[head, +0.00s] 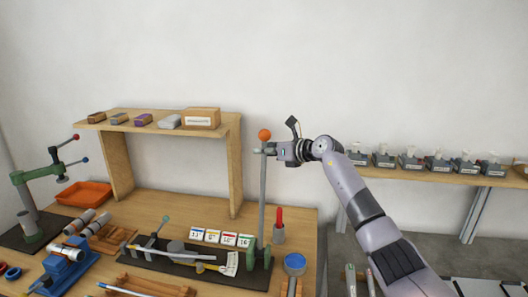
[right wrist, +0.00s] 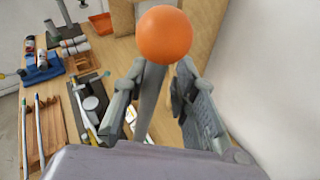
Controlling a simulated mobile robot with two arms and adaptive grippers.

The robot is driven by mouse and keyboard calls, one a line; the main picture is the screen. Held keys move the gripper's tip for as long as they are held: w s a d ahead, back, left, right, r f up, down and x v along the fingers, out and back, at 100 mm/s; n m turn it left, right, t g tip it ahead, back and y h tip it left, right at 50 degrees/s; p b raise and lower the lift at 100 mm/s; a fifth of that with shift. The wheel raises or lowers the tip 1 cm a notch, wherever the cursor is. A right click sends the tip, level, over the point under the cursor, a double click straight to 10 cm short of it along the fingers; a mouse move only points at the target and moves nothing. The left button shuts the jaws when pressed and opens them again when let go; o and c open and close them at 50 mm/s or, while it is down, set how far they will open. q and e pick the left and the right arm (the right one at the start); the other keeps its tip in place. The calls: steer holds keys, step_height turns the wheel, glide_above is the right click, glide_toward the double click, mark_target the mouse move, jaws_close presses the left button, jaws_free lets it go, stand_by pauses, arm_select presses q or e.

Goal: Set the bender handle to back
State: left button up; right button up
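The bender handle (head: 262,200) is a long grey bar that stands close to upright, with an orange ball (head: 264,134) on its top end. Its foot is at a green bender body (head: 259,262) on the bench. My right gripper (head: 270,149) is at the bar just below the ball. In the right wrist view, the orange ball (right wrist: 165,35) is beyond the fingers, and the bar (right wrist: 150,90) runs between them. A gap shows between the bar and the right-hand finger, so the gripper (right wrist: 158,105) looks open around the bar. My left gripper is out of view.
A dark plate (head: 190,262) with a rod and numbered cards (head: 221,238) lies left of the bender. A red-handled tool (head: 279,225) and a blue-lidded jar (head: 295,264) stand to its right. A wooden shelf (head: 233,160) rises behind. The air around the ball is clear.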

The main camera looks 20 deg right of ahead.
steer(key=shift+o, duration=0.6)
steer(key=shift+f, duration=0.15)
steer(key=shift+s, duration=0.1)
steer(key=shift+s+a, duration=0.1)
steer(key=v, duration=1.2)
